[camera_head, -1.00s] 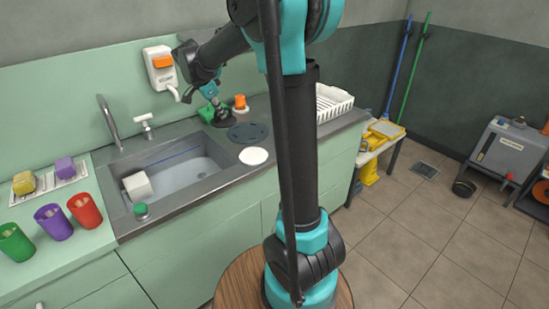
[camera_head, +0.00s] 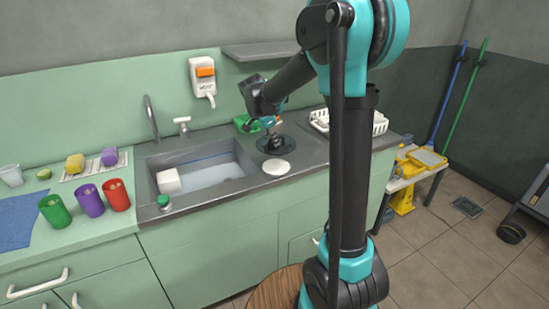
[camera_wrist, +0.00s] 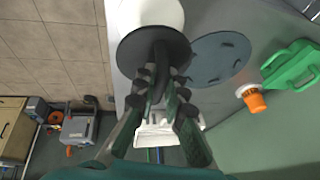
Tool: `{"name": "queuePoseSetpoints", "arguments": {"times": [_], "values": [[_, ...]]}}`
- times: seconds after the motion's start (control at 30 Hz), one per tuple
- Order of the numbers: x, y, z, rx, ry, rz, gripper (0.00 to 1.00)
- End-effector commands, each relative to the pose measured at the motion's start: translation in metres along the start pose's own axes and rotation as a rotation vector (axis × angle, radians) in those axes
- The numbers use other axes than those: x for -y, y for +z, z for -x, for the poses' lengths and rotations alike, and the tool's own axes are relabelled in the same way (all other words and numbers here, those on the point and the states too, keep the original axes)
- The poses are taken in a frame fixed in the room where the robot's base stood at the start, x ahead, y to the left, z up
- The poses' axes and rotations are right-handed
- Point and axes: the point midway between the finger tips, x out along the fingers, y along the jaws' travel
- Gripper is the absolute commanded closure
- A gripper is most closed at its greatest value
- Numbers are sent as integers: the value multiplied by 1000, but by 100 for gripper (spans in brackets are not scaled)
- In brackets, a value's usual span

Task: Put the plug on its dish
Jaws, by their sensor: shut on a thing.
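The plug (camera_wrist: 132,50) is a black disc with an upright grip. My gripper (camera_wrist: 160,82) is shut on that grip, and the disc sits beyond the fingertips. In the wrist view the plug overlaps the lower part of a white round dish (camera_wrist: 150,12). The dish (camera_head: 277,167) also shows in the head view, on the counter's front edge right of the sink. My gripper (camera_head: 270,128) is behind the dish there, over a dark round area. I cannot tell the plug's exact height above the counter.
A blue-grey disc (camera_wrist: 218,58) lies on the counter beside the plug. A green object (camera_wrist: 294,66) and an orange-capped item (camera_wrist: 251,97) are further right. The sink basin (camera_head: 207,170) is left of the dish; a white rack (camera_head: 348,122) stands to the right.

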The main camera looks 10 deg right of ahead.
Motion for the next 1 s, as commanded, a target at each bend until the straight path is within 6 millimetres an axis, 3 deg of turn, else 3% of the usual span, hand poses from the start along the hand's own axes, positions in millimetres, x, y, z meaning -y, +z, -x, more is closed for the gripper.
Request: {"name": "queuePoseSetpoints", "arguments": {"times": [0.13, 0.6, 1.0], "values": [[-5, 11, -26, 0, 0, 0, 100], [-14, 29, -70, 0, 0, 0, 100], [-15, 31, -75, 0, 0, 0, 100]]}}
